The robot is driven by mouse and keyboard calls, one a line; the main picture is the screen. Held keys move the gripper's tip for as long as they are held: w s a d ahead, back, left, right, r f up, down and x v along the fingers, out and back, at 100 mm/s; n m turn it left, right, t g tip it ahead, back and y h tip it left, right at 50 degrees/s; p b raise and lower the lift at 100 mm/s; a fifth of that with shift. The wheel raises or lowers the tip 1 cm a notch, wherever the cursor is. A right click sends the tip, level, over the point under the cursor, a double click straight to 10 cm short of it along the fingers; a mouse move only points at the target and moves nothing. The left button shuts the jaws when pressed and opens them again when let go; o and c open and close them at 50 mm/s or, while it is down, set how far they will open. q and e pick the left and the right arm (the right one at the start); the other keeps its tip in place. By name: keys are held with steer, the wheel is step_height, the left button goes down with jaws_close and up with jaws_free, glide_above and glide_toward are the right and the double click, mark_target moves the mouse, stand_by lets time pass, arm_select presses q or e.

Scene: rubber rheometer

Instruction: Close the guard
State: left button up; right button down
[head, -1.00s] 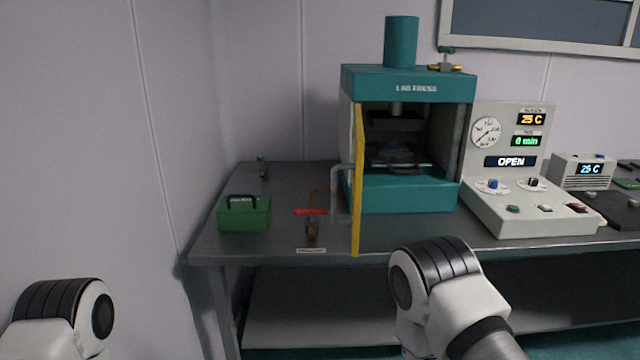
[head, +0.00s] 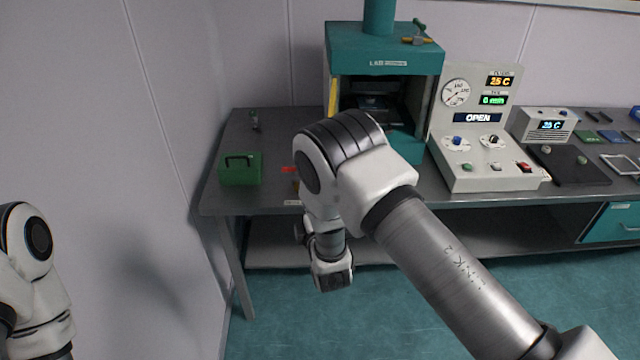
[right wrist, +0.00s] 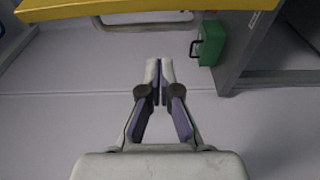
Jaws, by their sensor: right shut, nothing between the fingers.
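The lab press (head: 383,50) stands on the bench, teal with an open front. Its guard (head: 332,98) shows a yellow edge at the left of the opening, its lower part hidden behind my right arm. The guard stands open. In the right wrist view the guard's yellow edge (right wrist: 130,9) crosses the top, with a pale handle (right wrist: 147,22) just below it. My right gripper (right wrist: 158,70) is shut and empty, apart from the handle in that picture. The head view does not show the right fingers. My left gripper is out of view; only its arm shows at left.
A green box (head: 240,170) sits at the bench's left end, and also shows in the right wrist view (right wrist: 209,43). A red-handled tool (head: 288,169) lies beside my right arm, mostly hidden. The control console (head: 478,165) reads OPEN. A wall is close on the left.

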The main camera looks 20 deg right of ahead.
steer(key=d+p, duration=0.1)
steer(key=w+d+p, duration=0.2)
steer(key=d, duration=0.1)
steer(key=shift+p, duration=0.3)
steer(key=shift+w+f, duration=0.15)
steer(key=shift+w, duration=0.05)
